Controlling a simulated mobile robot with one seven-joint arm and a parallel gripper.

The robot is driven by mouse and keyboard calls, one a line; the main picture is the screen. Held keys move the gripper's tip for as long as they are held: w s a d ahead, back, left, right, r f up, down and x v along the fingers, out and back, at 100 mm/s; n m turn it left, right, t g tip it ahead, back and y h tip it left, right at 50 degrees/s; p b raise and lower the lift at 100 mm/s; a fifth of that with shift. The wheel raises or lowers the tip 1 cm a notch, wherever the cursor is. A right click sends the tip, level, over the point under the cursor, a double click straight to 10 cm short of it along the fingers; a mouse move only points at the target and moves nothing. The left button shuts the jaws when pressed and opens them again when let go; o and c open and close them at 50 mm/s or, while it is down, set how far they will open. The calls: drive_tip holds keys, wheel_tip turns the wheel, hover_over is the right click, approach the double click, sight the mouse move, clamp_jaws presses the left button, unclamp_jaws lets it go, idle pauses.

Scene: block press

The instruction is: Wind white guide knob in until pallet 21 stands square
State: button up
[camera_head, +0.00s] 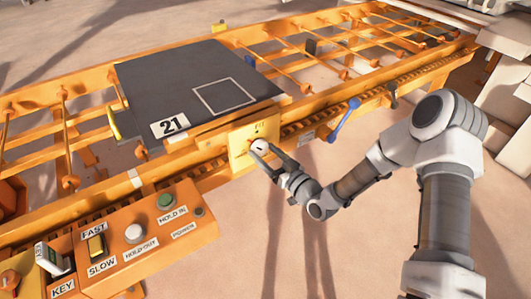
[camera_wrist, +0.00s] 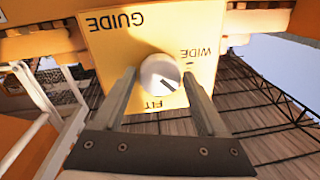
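Pallet 21 (camera_head: 185,85), a dark grey slab with a "21" label and a white square outline, lies on the orange roller track. I cannot tell whether it is slightly turned against the rails. The white guide knob (camera_head: 259,146) is on a yellow plate on the track's near side. In the wrist view the knob (camera_wrist: 160,73) has its dark mark pointing down right, between the upside-down words FIT and WIDE. My gripper (camera_head: 268,155) is at the knob, with one finger on each side. Narrow gaps show beside the knob in the wrist view.
An orange control panel (camera_head: 145,245) at the lower left carries a green button, a white button, a yellow switch and a key switch. A blue-handled lever (camera_head: 343,120) and a dark lever (camera_head: 391,92) stick out right of the plate. The floor in front is clear.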

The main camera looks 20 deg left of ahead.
drive_tip(key=shift+o, duration=1.3)
drive_tip(key=p+v, duration=0.3)
drive_tip(key=v, duration=1.4)
drive_tip(key=shift+s, duration=0.2)
drive_tip(key=shift+d, duration=0.1)
